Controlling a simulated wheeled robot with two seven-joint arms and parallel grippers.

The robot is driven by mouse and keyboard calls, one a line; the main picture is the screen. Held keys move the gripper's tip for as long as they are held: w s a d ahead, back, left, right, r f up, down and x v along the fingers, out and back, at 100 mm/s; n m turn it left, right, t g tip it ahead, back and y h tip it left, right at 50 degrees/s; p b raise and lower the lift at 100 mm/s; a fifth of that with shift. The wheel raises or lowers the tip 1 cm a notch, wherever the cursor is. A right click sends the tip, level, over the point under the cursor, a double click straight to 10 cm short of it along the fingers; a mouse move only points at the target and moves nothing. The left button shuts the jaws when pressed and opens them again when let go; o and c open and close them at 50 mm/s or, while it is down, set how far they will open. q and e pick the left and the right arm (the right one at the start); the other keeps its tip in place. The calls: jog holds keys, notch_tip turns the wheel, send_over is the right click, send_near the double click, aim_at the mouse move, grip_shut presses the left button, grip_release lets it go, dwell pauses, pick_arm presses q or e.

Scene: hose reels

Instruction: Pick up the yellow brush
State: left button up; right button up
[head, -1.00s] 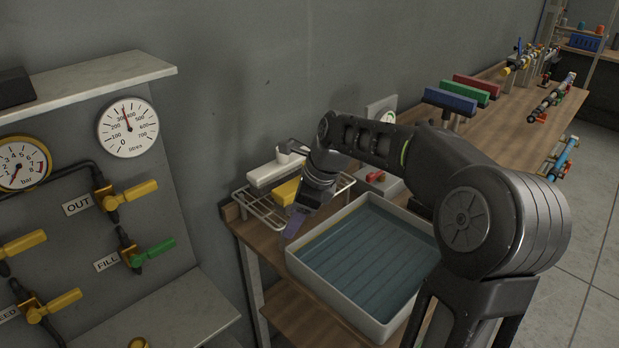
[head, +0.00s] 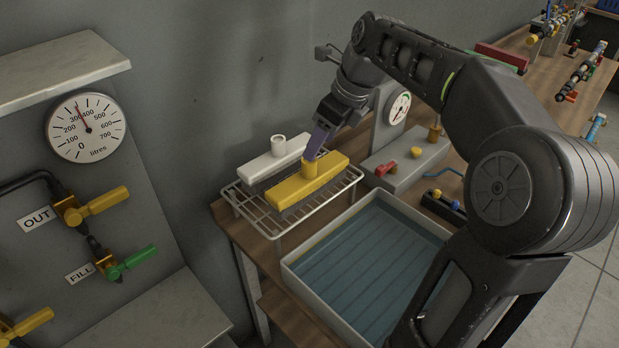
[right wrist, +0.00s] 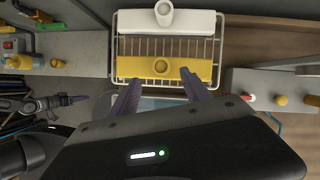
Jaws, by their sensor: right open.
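The yellow brush (head: 290,190) lies on a wire rack (head: 252,213), with its round yellow socket standing up near its middle. It also shows in the right wrist view (right wrist: 143,68). A white brush (head: 262,168) lies beside it on the same rack, nearer the wall. My right gripper (head: 315,146) is just above the yellow brush, close to its socket. In the right wrist view its two purple fingers (right wrist: 160,84) are spread apart, one on each side of the socket, with nothing held between them.
A grey tray of water (head: 290,272) stands in front of the rack on the wooden bench. A grey box with a gauge and red knob (head: 384,168) stands to the right. The wall (head: 200,110) is close behind. A gauge panel (head: 120,215) stands at left.

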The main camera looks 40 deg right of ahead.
aim_at(309, 177)
jog(key=shift+x, duration=1.4)
jog(key=shift+d, duration=0.15)
jog(key=p+x, duration=0.1)
jog(key=x, duration=0.4)
jog(key=shift+w+f, duration=0.1)
jog(key=shift+c, duration=0.4)
grip_shut()
dwell(0.4)
